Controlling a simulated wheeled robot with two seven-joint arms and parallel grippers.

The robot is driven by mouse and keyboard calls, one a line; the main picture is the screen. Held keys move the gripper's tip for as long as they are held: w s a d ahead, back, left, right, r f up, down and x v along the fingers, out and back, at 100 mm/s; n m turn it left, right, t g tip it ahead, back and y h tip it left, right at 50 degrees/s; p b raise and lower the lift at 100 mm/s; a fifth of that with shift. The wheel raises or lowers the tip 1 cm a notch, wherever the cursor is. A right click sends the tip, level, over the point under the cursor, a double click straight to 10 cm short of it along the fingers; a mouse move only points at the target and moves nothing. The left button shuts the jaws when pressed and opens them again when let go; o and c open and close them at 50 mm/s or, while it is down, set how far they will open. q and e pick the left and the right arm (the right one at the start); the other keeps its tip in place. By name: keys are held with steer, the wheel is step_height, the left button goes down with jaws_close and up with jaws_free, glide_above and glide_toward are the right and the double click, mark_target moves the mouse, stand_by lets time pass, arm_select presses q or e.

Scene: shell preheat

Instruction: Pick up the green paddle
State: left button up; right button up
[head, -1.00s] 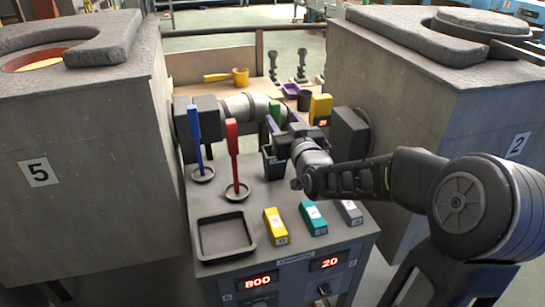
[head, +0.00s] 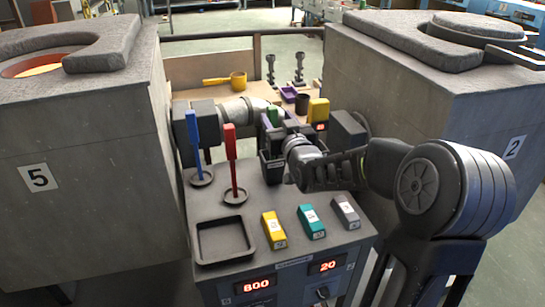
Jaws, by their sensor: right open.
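The green paddle (head: 272,115) stands upright at the back of the console, with only its upper part showing. Its lower part is hidden by my right gripper and a dark holder (head: 271,170). My right gripper (head: 279,120) is open, right at the green paddle's upper part. I cannot tell whether its fingers touch the paddle. The red paddle (head: 230,150) and the blue paddle (head: 194,135) stand upright in round dishes to the left. My left gripper is out of view.
A black square tray (head: 203,250) and yellow, teal and grey blocks (head: 311,221) lie on the console's front. Furnace 5 (head: 80,140) stands left and furnace 2 (head: 420,95) right. A grey pipe (head: 240,108) runs behind the paddles. A yellow ladle (head: 238,79) lies farther back.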

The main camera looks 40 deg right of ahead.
mark_target(274, 114)
steer(key=p+x, duration=0.1)
steer(key=x, duration=0.3)
steer(key=shift+w, duration=0.2)
stand_by(0.3)
jaws_close()
stand_by(0.4)
steer(key=shift+r, duration=0.1)
